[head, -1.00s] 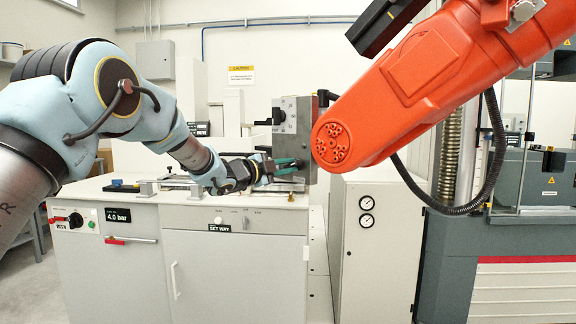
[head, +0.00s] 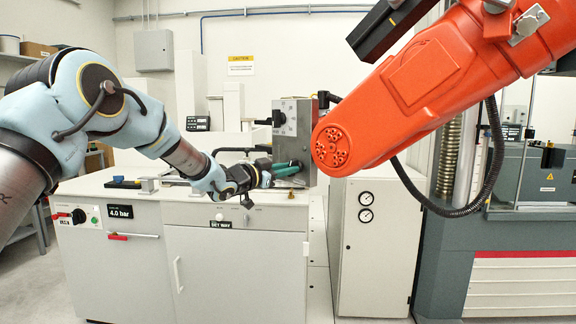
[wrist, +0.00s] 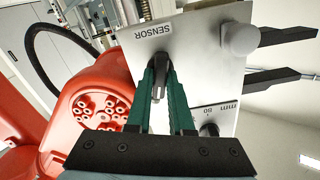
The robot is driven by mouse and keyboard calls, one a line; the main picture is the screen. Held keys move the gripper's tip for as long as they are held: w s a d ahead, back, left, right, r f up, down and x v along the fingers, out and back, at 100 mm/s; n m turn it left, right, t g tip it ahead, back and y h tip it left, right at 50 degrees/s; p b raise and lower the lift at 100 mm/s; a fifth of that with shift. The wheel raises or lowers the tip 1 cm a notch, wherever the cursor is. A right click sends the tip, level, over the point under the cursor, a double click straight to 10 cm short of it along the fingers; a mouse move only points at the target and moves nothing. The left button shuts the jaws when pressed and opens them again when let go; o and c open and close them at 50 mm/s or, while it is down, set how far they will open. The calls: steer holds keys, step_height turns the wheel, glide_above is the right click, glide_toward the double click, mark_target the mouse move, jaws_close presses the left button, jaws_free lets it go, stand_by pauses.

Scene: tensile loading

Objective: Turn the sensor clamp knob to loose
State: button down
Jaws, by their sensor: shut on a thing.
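The sensor clamp knob (wrist: 158,92) is a small dark piece with a pale end, below the "SENSOR" label on a grey panel (wrist: 188,55) in the wrist view. My gripper (wrist: 158,70) has its green fingers shut on it, one on either side. The fingers partly hide the knob, so I cannot read its setting. In the head view my gripper (head: 300,168) reaches the lower front of the grey control box (head: 305,120); the knob is hidden there.
A round grey knob (wrist: 238,38) and black jaw-like bars (wrist: 285,37) are near the fingers. A large orange robot arm (head: 420,90) hangs close to the right of the box. The white cabinet (head: 235,270) stands below my arm.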

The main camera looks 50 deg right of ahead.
steer(key=shift+n, duration=0.6)
steer(key=shift+f+p, duration=0.1)
steer(key=shift+p, duration=0.2)
steer(key=c, duration=0.8)
jaws_free()
steer(key=w+a+b, duration=0.1)
steer(key=a+b, duration=0.3)
steer(key=a, duration=0.6)
steer(key=shift+w+a, duration=0.2)
steer(key=shift+a, duration=0.2)
